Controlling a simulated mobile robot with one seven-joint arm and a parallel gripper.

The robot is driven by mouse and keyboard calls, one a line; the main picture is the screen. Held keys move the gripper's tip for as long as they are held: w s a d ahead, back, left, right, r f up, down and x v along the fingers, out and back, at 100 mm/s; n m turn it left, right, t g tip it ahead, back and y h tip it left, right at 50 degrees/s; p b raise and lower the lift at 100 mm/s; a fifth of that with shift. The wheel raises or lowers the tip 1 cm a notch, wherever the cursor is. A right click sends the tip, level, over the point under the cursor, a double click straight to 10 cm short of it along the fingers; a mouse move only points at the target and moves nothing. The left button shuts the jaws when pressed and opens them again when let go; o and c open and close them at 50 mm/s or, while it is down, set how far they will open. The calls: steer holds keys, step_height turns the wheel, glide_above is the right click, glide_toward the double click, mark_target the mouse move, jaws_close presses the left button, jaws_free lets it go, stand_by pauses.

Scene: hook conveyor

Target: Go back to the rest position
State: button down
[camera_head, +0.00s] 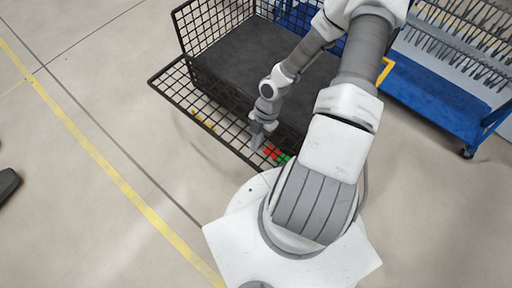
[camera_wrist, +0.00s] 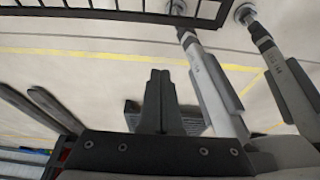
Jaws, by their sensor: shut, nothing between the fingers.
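My gripper (camera_head: 257,141) hangs at the end of my bent arm, over the near edge of the black wire-mesh cart (camera_head: 165,88). In the wrist view, the two dark fingers of my gripper (camera_wrist: 160,76) are together with nothing between them. Small red (camera_head: 271,152) and green (camera_head: 284,158) items show right beside the gripper at the cart's near edge. My arm partly hides the cart's right side. In the wrist view, a dark mesh edge (camera_wrist: 120,15) runs along the top.
A blue cart (camera_head: 430,95) stands at the right, below a rack of many dark hooks (camera_head: 455,45). Small yellow items (camera_head: 202,121) lie near the mesh front. A yellow floor line (camera_head: 100,155) crosses the open concrete floor at the left. A dark object (camera_head: 8,184) shows at the left edge.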

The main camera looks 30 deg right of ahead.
steer(key=shift+r, duration=0.7)
